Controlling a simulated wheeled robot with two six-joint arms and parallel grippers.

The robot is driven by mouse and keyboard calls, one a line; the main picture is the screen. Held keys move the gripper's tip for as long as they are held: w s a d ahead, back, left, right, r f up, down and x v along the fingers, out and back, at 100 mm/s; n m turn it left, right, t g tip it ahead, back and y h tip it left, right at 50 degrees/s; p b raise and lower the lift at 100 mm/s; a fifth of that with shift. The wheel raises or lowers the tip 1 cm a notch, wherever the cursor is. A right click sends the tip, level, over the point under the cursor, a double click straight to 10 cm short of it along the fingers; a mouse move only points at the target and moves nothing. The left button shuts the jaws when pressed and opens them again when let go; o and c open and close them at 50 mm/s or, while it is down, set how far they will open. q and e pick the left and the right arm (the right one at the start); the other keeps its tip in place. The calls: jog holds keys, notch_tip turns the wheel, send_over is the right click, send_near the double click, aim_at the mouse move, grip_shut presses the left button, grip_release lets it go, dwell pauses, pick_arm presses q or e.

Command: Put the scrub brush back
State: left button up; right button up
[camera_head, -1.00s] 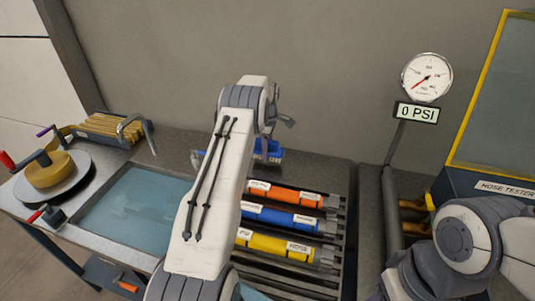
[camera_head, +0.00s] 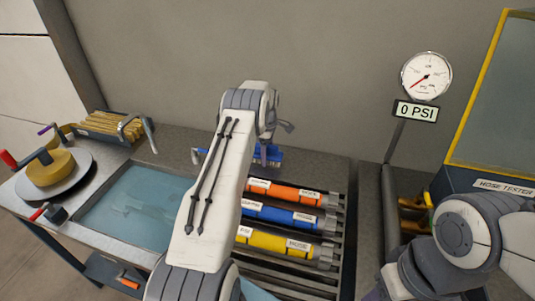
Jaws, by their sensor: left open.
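My left arm rises through the middle of the view and bends over at the top. Its gripper (camera_head: 275,140) is partly hidden behind the wrist, with a grey finger showing on the right side. A blue item (camera_head: 270,158), which may be the scrub brush or its holder, lies just below and behind the gripper on the back of the bench. Part of something blue also shows left of the arm. I cannot tell whether the gripper touches it. My right arm is at the lower right, and its gripper is not in view.
Orange (camera_head: 284,193), blue (camera_head: 281,215) and yellow (camera_head: 275,243) hoses lie in a rack right of my left arm. A water basin (camera_head: 130,210) is on the left, with a turntable (camera_head: 60,175) beside it. A gauge (camera_head: 427,77) reads 0 PSI near the hose tester (camera_head: 503,187).

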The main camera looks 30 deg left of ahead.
aim_at(269, 145)
pick_arm(q)
jog(key=shift+r+b, duration=0.35)
jog(key=shift+r, duration=0.2)
notch_tip(269, 145, up, 10)
jog(key=shift+f+b, duration=0.2)
jog(key=shift+b, duration=0.75)
jog(key=shift+r, duration=0.75)
jog(key=shift+d+r, duration=0.1)
jog(key=shift+d, duration=0.2)
jog(key=s+d+r+m, duration=0.2)
jog(key=d+r+m, duration=0.15)
jog(key=d, duration=0.55)
jog(key=s+d+r+m, duration=0.15)
jog(key=d+m, duration=0.25)
jog(key=d, duration=0.4)
jog(key=s+d+r+m, duration=0.4)
jog(key=s+d+m, duration=0.3)
jog(key=s+d, duration=0.5)
jog(key=s+d+f+m, duration=0.2)
jog(key=s+m, duration=0.5)
jog(key=s, duration=0.5)
jog(key=s+d+f+m+h, duration=0.1)
jog(key=s+d+m, duration=0.2)
jog(key=s+m, duration=0.4)
jog(key=s, duration=0.6)
jog(key=shift+s+d+f, duration=0.25)
jog(key=shift+f, duration=0.15)
